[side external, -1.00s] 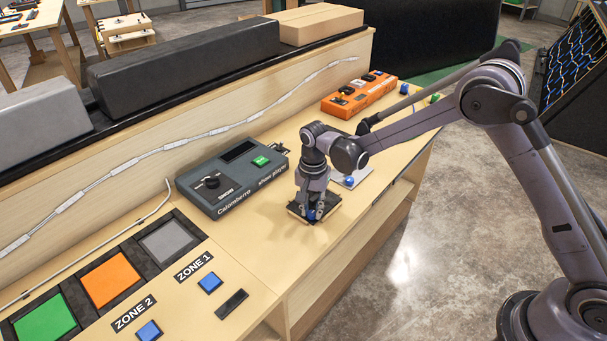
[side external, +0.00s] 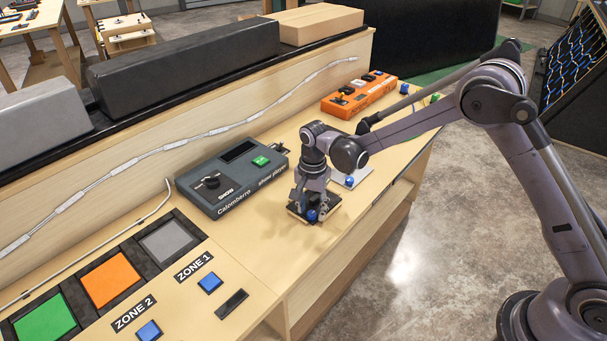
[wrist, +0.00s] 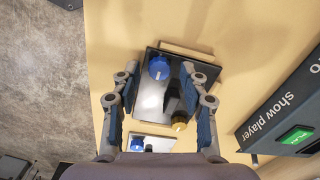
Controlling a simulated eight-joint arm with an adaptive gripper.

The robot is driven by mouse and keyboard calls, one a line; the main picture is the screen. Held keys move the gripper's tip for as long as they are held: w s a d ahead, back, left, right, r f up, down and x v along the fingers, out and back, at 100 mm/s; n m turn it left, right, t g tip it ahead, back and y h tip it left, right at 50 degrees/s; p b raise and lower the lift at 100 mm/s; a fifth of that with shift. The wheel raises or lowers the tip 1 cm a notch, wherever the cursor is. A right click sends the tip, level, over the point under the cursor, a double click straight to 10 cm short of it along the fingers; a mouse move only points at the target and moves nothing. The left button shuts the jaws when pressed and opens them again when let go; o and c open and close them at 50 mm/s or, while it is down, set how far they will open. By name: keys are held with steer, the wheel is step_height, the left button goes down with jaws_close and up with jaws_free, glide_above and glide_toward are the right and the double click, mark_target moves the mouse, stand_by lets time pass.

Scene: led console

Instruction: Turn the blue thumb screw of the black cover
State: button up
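The black cover (side external: 328,211) lies flat on the bench under my gripper (side external: 311,204). Its blue thumb screw (side external: 312,215) shows at the near side of the gripper. In the wrist view the glossy black cover (wrist: 150,98) sits between the two spread fingers, and the blue thumb screw (wrist: 160,68) is at its upper left part, ahead of the fingers. My gripper (wrist: 160,85) is open, with blue pads facing each other and nothing held. A brass-coloured knob (wrist: 180,121) shows at the cover's lower right. The gripper hides part of the cover in the side view.
A grey show player (side external: 230,180) stands just left of my gripper. A pale plate with a blue knob (side external: 349,182) lies just behind it, and an orange box (side external: 360,96) is farther back. The bench's front edge is close on the right. Bare bench lies in front.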

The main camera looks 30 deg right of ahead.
mark_target(313, 214)
step_height(313, 214, up, 12)
stand_by(0.8)
steer(key=s+d+r+n+t, duration=0.3)
steer(key=s+d+r+n, duration=0.35)
steer(key=s+r, duration=0.4)
steer(key=s+d+f+n+t, duration=0.1)
steer(key=s+d+n+t, duration=0.1)
steer(key=s, duration=0.4)
steer(key=s+d+f+n+t, duration=0.1)
steer(key=s+d+n+t, duration=0.1)
steer(key=s, duration=0.4)
steer(key=shift+s+d+n, duration=0.3)
steer(key=shift+d+n, duration=0.25)
steer(key=shift+n, duration=0.2)
